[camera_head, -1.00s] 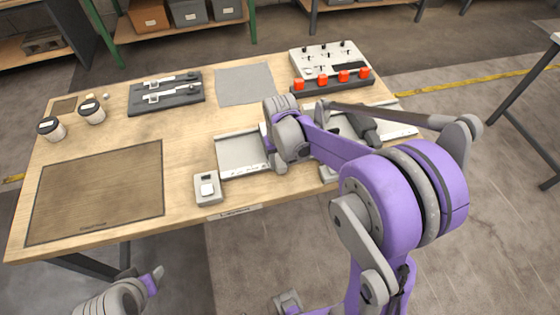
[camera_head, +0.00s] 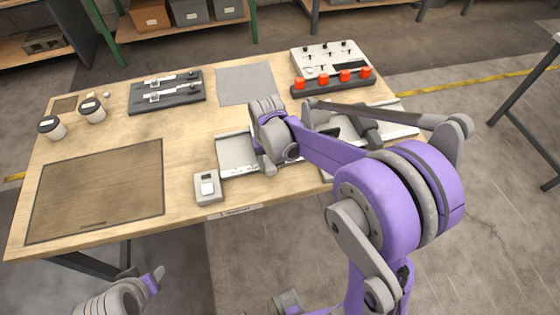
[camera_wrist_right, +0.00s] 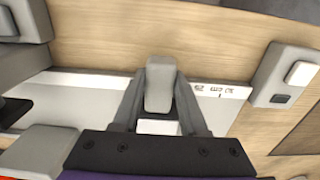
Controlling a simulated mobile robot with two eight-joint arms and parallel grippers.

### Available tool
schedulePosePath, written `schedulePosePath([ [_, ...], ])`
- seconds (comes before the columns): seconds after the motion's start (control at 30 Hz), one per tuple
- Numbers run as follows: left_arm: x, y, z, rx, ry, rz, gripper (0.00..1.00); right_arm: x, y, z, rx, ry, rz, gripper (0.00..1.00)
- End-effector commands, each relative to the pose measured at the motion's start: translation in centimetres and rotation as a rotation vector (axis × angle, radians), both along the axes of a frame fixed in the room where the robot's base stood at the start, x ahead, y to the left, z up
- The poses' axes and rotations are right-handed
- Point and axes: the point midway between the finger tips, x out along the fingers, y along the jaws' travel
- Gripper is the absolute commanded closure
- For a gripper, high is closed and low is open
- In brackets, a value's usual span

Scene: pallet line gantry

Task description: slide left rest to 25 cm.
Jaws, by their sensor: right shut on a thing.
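A pale metal rail or tray (camera_head: 236,152) lies along the table's front edge, and its right part (camera_head: 400,128) shows beyond my arm. In the right wrist view, its white strip (camera_wrist_right: 85,84) carries printed marks too small to read. My right gripper (camera_wrist_right: 160,95) is shut on a light grey upright piece (camera_wrist_right: 160,80), which appears to be the left rest's handle. My forearm and wrist hide most of the rest in the head view. Part of my left arm shows at the bottom left, but its gripper does not.
A grey box with a white button (camera_head: 208,188) stands at the rail's left end. A brown mat (camera_head: 95,190) and two cups (camera_head: 92,112) are left.

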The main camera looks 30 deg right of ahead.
Motion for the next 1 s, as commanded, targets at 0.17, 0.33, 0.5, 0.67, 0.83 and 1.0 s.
schedulePosePath([
  [0.17,-0.1,0.0,-0.5,0.000,0.003,0.000,0.50,0.9,3.7,-0.1,0.002,-0.001,0.006,1.00],
  [0.33,-0.2,0.0,-0.6,0.000,0.003,0.000,0.50,1.2,4.8,0.0,0.001,-0.002,0.002,1.00],
  [0.5,-0.2,0.0,-0.6,0.000,0.003,0.000,0.50,1.2,4.7,0.0,0.001,-0.002,0.001,1.00],
  [0.67,-0.2,0.0,-0.6,0.000,0.003,0.000,0.50,1.2,4.7,0.0,0.001,-0.002,0.001,0.42],
  [0.83,-0.2,0.0,-0.6,0.000,0.003,0.000,0.50,1.1,4.7,0.0,0.001,-0.002,0.001,0.28],
  [1.0,-0.2,0.0,-0.6,0.000,0.003,0.000,0.50,1.1,4.7,0.0,0.001,-0.001,0.001,0.28],
])
